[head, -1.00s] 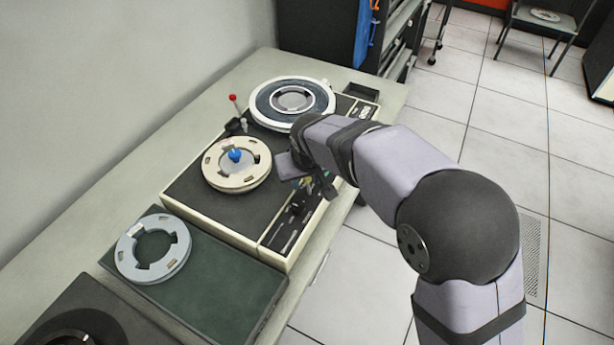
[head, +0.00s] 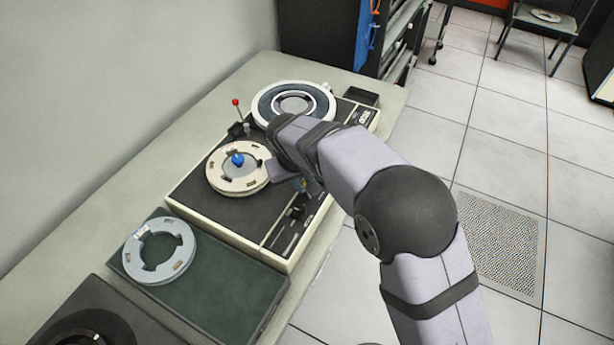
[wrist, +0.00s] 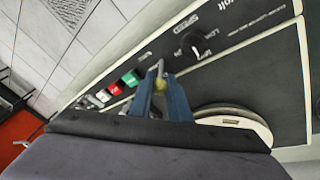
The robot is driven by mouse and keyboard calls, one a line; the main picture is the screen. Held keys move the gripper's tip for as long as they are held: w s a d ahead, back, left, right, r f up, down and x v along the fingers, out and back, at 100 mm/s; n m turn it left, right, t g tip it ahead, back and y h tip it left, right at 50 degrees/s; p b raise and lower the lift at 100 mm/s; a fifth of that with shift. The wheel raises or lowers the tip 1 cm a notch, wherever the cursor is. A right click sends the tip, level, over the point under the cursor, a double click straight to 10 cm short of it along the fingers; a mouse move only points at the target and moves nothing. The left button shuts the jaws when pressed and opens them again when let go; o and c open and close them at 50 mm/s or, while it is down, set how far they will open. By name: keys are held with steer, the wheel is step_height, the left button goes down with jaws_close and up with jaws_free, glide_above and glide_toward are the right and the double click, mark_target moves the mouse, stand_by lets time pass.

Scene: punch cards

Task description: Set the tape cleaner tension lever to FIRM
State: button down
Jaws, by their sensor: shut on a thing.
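The tape cleaner (head: 232,213) is a dark deck with cream edges on the table. My gripper (head: 302,186) is over its front control strip, partly hidden by my wrist in the head view. In the wrist view my gripper (wrist: 161,98) has its two blue fingers closed about a thin metal lever with a yellowish knob (wrist: 160,84). No label reading FIRM is legible, so the lever's setting cannot be told. Another lever with a red ball (head: 236,102) stands upright at the deck's back edge, apart from my gripper.
A cream reel (head: 238,181) with a blue knob (head: 237,160) and a larger reel (head: 262,103) sit on the deck. The wrist view shows green (wrist: 131,78) and red (wrist: 115,89) buttons and a SPEED dial (wrist: 196,43). A grey ring (head: 131,262) lies on a green-topped box (head: 225,290).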

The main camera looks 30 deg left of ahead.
steer(key=shift+a+h+p, duration=0.15)
steer(key=shift+h+p, duration=0.15)
steer(key=c, duration=1.7)
jaws_free()
steer(key=shift+o, duration=0.2)
steer(key=b+v, duration=0.2)
steer(key=v, duration=0.5)
steer(key=shift+s+r, duration=0.1)
